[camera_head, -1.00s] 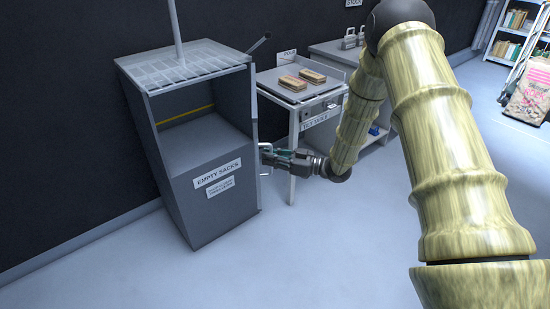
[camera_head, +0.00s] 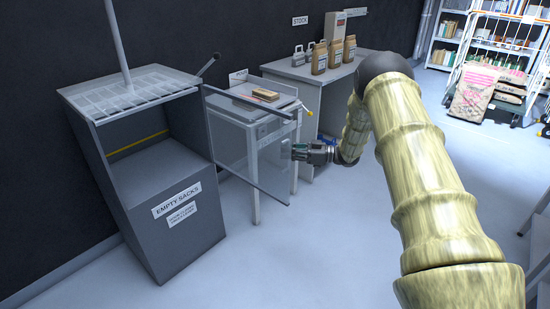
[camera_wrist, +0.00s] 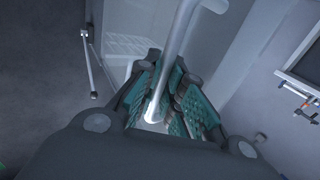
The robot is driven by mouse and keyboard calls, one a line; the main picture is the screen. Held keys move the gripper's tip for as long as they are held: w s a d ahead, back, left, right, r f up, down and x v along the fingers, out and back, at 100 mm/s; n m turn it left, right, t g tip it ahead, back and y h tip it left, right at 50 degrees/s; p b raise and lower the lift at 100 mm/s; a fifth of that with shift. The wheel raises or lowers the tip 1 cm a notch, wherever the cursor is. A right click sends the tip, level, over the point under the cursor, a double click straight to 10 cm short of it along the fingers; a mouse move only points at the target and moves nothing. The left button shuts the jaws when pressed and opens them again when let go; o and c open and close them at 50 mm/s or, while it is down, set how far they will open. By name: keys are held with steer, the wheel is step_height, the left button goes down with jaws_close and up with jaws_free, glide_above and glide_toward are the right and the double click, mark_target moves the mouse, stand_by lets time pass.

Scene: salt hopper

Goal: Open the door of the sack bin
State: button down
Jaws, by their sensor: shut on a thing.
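The sack bin (camera_head: 165,240) is a grey cabinet at the left, with a sign reading "EMPTY SACKS" and a slatted top. Its clear, dark-framed door (camera_head: 232,150) is hinged at the bin's right edge and stands swung outward to the right, in front of the small table. My gripper (camera_head: 298,152) is at the door's free edge. In the wrist view my gripper (camera_wrist: 165,100) has its green-padded fingers shut on the door's pale bar handle (camera_wrist: 176,45). The door panel (camera_wrist: 215,50) shows behind the handle. The bin's open front shows an empty-looking inside.
A small table (camera_head: 285,113) with a brown block (camera_head: 265,94) stands behind the door. A grey bench (camera_head: 310,72) with several jars is farther back. A loaded trolley (camera_head: 490,90) and shelves stand at the far right. The floor (camera_head: 290,255) in front is clear.

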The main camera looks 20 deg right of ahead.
steer(key=shift+w+d, duration=0.1)
steer(key=shift+d, duration=0.25)
steer(key=c, duration=1.5)
jaws_free()
steer(key=v, duration=1.2)
steer(key=shift+f, duration=0.1)
